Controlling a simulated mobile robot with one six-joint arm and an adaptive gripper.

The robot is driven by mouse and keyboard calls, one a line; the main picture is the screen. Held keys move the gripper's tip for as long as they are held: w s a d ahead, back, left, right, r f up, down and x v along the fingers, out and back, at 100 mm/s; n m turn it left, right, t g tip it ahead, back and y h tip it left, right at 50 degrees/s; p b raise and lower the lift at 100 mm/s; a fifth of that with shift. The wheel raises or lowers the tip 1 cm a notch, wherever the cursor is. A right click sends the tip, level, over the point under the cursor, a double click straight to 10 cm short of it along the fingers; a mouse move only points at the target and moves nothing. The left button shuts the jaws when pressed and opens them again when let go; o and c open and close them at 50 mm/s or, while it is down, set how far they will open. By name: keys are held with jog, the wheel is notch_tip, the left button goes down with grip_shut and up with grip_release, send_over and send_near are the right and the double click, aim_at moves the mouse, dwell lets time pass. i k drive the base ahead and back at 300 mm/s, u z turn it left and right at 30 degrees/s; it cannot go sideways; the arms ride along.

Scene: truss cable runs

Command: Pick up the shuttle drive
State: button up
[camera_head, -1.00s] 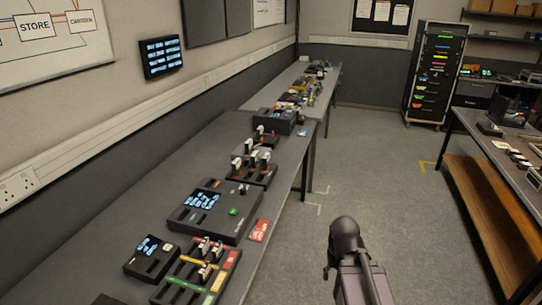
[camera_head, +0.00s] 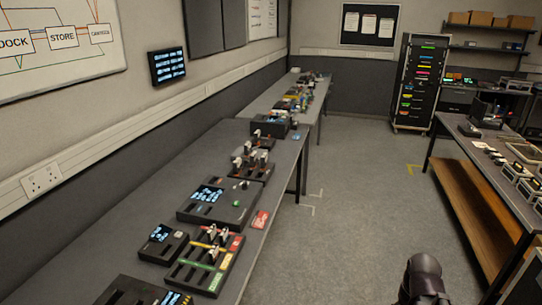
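I cannot tell for sure which item is the shuttle drive. Small white-and-dark upright pieces, possibly drives, stand in a slotted tray with coloured strips (camera_head: 206,262) on the left bench. Similar pieces stand in a dark slotted block (camera_head: 250,170) farther back. Between them is a wide black unit with a lit display and a green button (camera_head: 218,203). A dark rounded part of my arm (camera_head: 425,277) shows at the bottom right, over the floor and apart from the bench. My gripper's fingers are not visible.
The left bench (camera_head: 110,240) runs along the wall. A small display unit (camera_head: 163,244), a red tag (camera_head: 260,219) and another black unit (camera_head: 140,291) lie on it. A rack (camera_head: 418,82) stands at the back, a right-hand bench (camera_head: 480,165) opposite. The floor between is clear.

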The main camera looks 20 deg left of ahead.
aim_at(247, 148)
jog(key=z, duration=0.1)
jog(key=i, duration=2.15)
jog(key=u, duration=0.45)
jog(key=i, duration=0.65)
jog(key=u, duration=1.05)
jog(key=i, duration=0.8)
jog(key=u, duration=0.5)
